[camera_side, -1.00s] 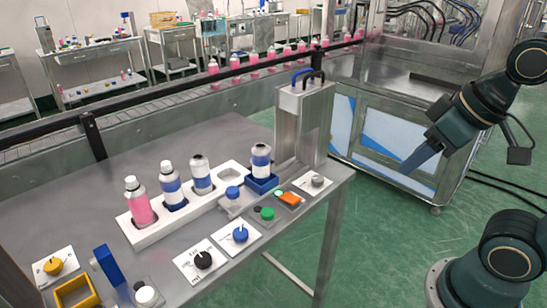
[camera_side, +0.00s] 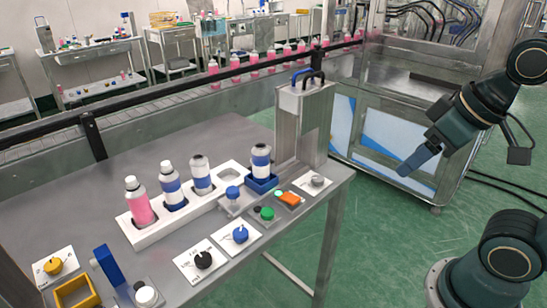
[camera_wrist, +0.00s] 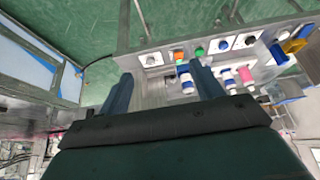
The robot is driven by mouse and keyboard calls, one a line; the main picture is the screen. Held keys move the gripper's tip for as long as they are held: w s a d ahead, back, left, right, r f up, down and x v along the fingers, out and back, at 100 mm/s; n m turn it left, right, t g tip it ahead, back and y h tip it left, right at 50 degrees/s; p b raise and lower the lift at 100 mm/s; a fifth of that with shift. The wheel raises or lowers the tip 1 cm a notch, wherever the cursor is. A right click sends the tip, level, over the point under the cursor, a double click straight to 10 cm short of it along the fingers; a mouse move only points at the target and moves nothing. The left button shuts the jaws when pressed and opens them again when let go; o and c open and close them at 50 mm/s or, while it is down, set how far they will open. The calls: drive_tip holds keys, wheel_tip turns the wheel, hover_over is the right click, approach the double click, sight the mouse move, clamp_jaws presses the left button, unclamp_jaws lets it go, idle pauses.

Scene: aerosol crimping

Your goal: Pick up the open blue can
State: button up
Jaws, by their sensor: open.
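A blue-banded can with a dark top (camera_side: 261,160) stands upright in a blue holder (camera_side: 262,184) at the press. Another blue-banded can with a white top (camera_side: 172,186) and a grey-shouldered can with a pale blue band (camera_side: 201,176) stand in the white rack (camera_side: 150,235). I cannot tell for sure which can is open. My gripper (camera_side: 404,172) is open and empty, well right of the table and apart from all cans. In the wrist view, my gripper (camera_wrist: 160,72) shows two spread fingers with nothing held; the cans appear small beyond the right finger.
A pink bottle (camera_side: 139,204) fills the rack's near end; one rack slot is empty. The metal press (camera_side: 303,120) stands behind the holder. Knob plates and an orange switch (camera_side: 289,198) line the front edge. Open air lies between my gripper and the table.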

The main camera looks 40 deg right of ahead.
drive_tip(key=shift+w, duration=0.1)
drive_tip(key=n+t+y, duration=0.3)
drive_tip(key=t, duration=0.2)
approach(256, 162)
drive_tip(key=w+f, duration=0.1)
drive_tip(key=f+t, duration=0.1)
drive_tip(key=w+f+t, duration=0.1)
drive_tip(key=f, duration=0.1)
drive_tip(key=shift+w+d, duration=0.25)
drive_tip(key=shift+w, duration=0.05)
drive_tip(key=shift+w+d+f+m+t, duration=0.25)
drive_tip(key=shift+w+f+m+t, duration=0.15)
drive_tip(key=shift+f+t, duration=0.2)
drive_tip(key=shift+x, duration=3.7)
drive_tip(key=c, duration=1.2)
